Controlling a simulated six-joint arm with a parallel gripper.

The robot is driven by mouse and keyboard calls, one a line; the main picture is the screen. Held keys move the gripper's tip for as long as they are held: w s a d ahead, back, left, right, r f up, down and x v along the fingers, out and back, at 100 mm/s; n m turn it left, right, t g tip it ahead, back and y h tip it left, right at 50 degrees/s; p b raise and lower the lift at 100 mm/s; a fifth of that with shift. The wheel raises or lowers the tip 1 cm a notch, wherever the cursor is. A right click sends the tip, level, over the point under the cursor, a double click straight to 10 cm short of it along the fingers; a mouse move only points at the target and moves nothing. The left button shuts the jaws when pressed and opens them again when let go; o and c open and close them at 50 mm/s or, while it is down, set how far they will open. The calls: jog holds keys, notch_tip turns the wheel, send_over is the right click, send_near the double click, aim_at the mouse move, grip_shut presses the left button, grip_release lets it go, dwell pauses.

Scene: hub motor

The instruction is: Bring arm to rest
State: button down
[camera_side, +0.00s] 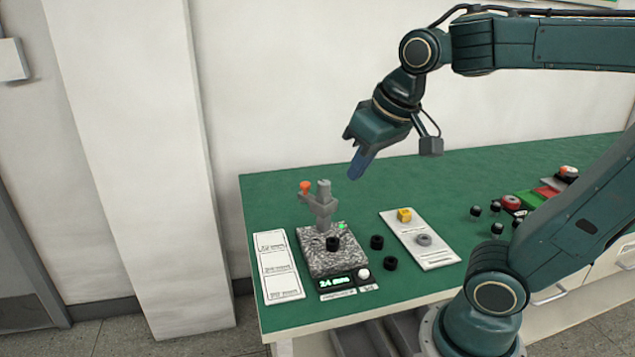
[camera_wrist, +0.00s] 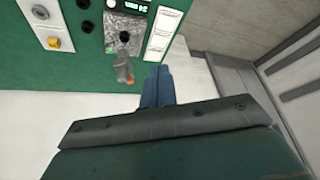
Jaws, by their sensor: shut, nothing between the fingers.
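My gripper (camera_side: 361,163) hangs in the air above the back of the green table (camera_side: 410,183), apart from everything on it. Its blue fingers point down and are closed together with nothing between them. They also show in the wrist view (camera_wrist: 158,87). Below and to the left of it stands a grey speckled block with a grey upright fixture (camera_side: 322,207) and an orange knob (camera_side: 305,186). A black cylinder (camera_side: 332,243) sits on the block (camera_side: 345,262).
Two black cylinders (camera_side: 377,242) lie right of the block. A white tray (camera_side: 432,257) holds a yellow part (camera_side: 404,215) and a grey ring (camera_side: 424,240). A white three-panel card (camera_side: 279,268) lies at left. Several small coloured parts (camera_side: 512,202) lie at right. The wall is behind the table.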

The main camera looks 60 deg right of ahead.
jog(key=s+a+f+n+y, duration=0.1)
jog(key=s+a+f+n, duration=0.1)
jog(key=s, duration=0.4)
jog(key=shift+a+f+n+t, duration=0.35)
jog(key=shift+f+n, duration=0.15)
jog(key=shift+f, duration=0.1)
